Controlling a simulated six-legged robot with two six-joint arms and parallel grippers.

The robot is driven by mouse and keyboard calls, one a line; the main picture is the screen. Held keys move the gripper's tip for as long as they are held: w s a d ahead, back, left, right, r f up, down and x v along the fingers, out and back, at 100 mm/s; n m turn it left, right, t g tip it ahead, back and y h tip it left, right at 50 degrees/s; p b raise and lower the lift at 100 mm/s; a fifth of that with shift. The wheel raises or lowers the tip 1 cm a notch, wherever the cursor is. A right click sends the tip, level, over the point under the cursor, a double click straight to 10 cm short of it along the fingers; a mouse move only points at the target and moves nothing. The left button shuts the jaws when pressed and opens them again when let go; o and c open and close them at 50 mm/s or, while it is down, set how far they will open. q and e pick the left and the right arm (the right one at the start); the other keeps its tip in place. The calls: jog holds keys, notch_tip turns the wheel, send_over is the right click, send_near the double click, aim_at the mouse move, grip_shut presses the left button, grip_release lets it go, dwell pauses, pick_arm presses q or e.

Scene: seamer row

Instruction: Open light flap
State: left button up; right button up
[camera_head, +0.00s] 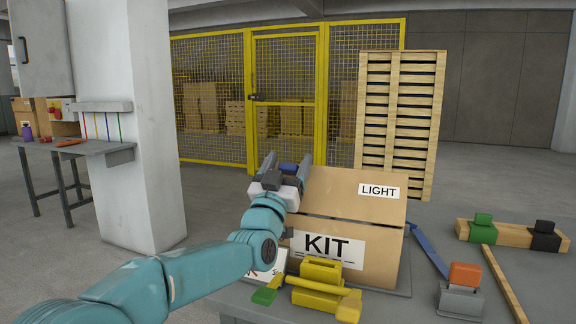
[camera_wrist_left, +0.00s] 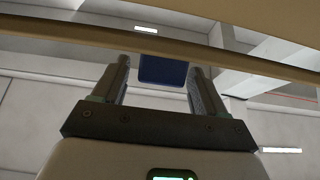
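A cardboard box (camera_head: 375,255) with a KIT label stands on the grey table. Its light flap (camera_head: 330,195) bears a LIGHT label and slopes up and back above the box front. My left gripper (camera_head: 287,160) is at the flap's left end, fingers pointing up and away. Its fingers are apart, also in the left wrist view (camera_wrist_left: 160,75), with a blue piece (camera_wrist_left: 163,70) between them. A brown cardboard edge (camera_wrist_left: 240,62) crosses near the fingertips. My right gripper is out of view.
A yellow holder (camera_head: 320,272) and a green-ended tool (camera_head: 266,294) lie before the box. To the right are a blue strip (camera_head: 428,250), an orange-topped grey block (camera_head: 462,290) and a wooden rail (camera_head: 505,237). A white pillar (camera_head: 125,190) stands left.

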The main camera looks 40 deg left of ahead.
pick_arm(q)
jog(key=v, duration=0.7)
jog(key=shift+s+f, duration=0.15)
jog(key=shift+f, duration=0.05)
